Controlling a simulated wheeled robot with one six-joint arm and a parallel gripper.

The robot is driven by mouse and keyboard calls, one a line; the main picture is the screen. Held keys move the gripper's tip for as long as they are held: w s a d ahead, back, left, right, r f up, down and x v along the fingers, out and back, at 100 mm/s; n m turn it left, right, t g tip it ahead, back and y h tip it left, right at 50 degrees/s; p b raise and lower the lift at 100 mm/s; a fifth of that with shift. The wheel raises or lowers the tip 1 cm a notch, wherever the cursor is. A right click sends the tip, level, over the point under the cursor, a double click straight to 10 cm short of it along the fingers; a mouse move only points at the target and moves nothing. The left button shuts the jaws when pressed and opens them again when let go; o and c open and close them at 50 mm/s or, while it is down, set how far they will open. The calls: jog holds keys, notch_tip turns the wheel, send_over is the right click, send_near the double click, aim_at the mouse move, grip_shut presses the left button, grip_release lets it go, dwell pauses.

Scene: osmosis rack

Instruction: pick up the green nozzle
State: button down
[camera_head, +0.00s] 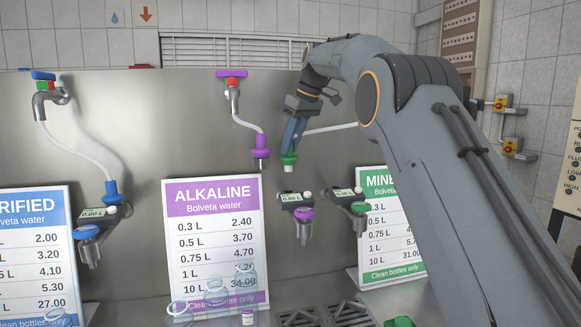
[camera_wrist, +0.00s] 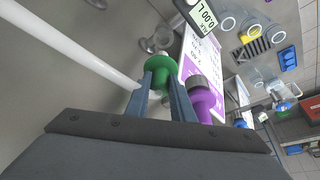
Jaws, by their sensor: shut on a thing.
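The green nozzle (camera_head: 288,160) hangs in my gripper (camera_head: 291,150) in the head view, in front of the steel panel and right of the purple nozzle (camera_head: 261,155). In the wrist view the green nozzle (camera_wrist: 159,70) sits between the two blue-grey fingers of my gripper (camera_wrist: 160,88), which are shut on it. A white hose (camera_wrist: 70,45) runs towards it from the upper left. The purple nozzle (camera_wrist: 203,98) shows just right of the fingers in the wrist view. The far side of the green nozzle is hidden.
Price signs for Alkaline (camera_head: 213,245) and for green-headed Mineral water (camera_head: 378,220) stand before the panel. Dispensers with purple (camera_head: 304,214) and green (camera_head: 361,207) parts are mounted below my gripper. Clear bottles (camera_head: 245,275) stand near the Alkaline sign. A grey grate (camera_head: 345,312) lies below.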

notch_tip(320, 180, up, 7)
jog(key=p, duration=0.4)
jog(key=shift+r, duration=0.15)
jog(key=r+p, duration=0.2)
jog(key=p, duration=0.1)
jog(key=shift+p, duration=0.4)
